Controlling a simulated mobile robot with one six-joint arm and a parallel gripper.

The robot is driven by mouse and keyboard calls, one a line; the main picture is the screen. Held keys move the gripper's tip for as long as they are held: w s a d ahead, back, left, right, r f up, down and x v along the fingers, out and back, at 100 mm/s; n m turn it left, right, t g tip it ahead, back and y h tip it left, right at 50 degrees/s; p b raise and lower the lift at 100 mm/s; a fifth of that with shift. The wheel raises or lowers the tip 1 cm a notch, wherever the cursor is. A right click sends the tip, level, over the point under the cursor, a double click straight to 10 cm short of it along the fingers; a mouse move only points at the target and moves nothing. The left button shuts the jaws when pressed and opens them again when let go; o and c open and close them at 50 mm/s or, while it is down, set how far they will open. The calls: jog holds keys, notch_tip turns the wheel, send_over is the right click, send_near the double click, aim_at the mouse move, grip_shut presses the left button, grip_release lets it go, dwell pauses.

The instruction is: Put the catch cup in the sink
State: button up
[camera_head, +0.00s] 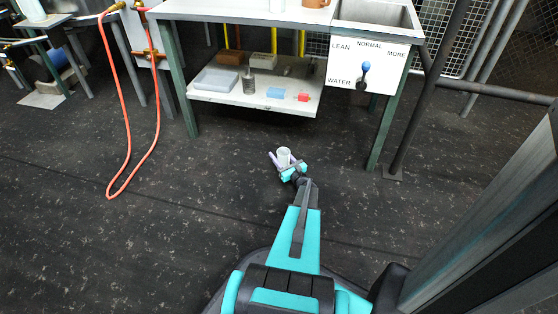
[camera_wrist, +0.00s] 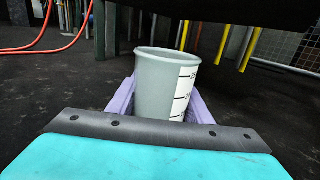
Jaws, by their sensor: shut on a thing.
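The catch cup (camera_wrist: 158,85) is a pale grey-green cup with a white scale strip and black marks. In the wrist view it stands upright between the two lilac fingers of my gripper (camera_wrist: 160,100). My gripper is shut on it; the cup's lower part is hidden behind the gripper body. In the head view the cup (camera_head: 284,157) is small, held by my gripper (camera_head: 285,163) above the dark floor in front of the bench. The metal sink (camera_head: 377,16) is set in the bench top at the upper right, its basin partly cut off by the picture's edge.
The bench (camera_head: 235,10) has a lower shelf (camera_head: 235,97) with a tray, a blue block and a red item. A control panel (camera_head: 368,62) with a blue-knobbed lever hangs below the sink. A dark post (camera_head: 430,85) stands right. An orange hose (camera_head: 127,130) loops left. Floor before the bench is clear.

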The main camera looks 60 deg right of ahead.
jog(key=shift+f+b, duration=0.6)
jog(key=shift+f, duration=0.85)
jog(key=shift+f, duration=0.15)
jog(key=o, duration=1.3)
jog(key=shift+o, duration=0.2)
jog(key=shift+r, duration=0.3)
jog(key=p+v, duration=0.3)
jog(key=v, duration=0.9)
jog(key=shift+f, duration=0.15)
